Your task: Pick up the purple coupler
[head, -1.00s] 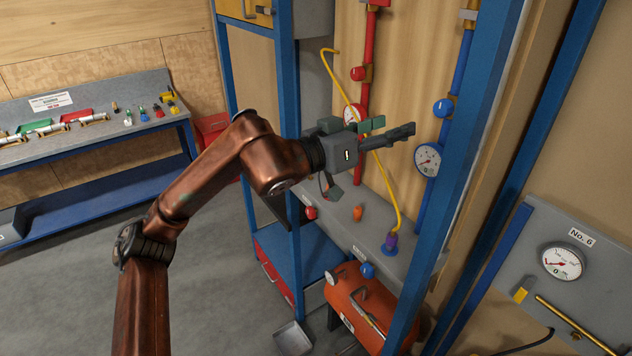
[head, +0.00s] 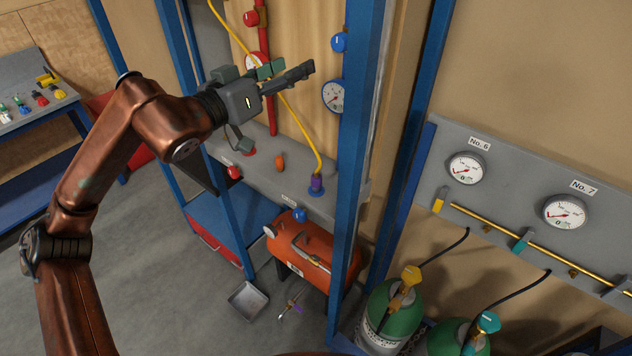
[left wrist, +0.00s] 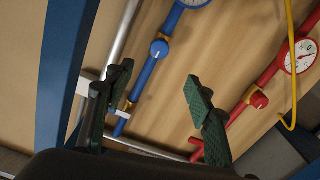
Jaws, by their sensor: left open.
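The purple coupler (head: 316,184) stands on the grey shelf in the blue-framed bay, at the lower end of the yellow hose (head: 297,117) and on a blue base. My left gripper (head: 290,72) is open and empty in front of the wooden back panel, above and a little left of the coupler and well apart from it. In the left wrist view its two green-padded fingers (left wrist: 158,98) are spread, with the panel and pipes beyond them. The coupler does not show in that view. My right gripper is not in view.
Blue posts (head: 357,150) flank the bay. A red pipe (head: 263,35) with a gauge and a blue valve (head: 339,42) are near the gripper. An orange tank (head: 318,252) stands below the shelf. Green cylinders (head: 400,315) stand at the right.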

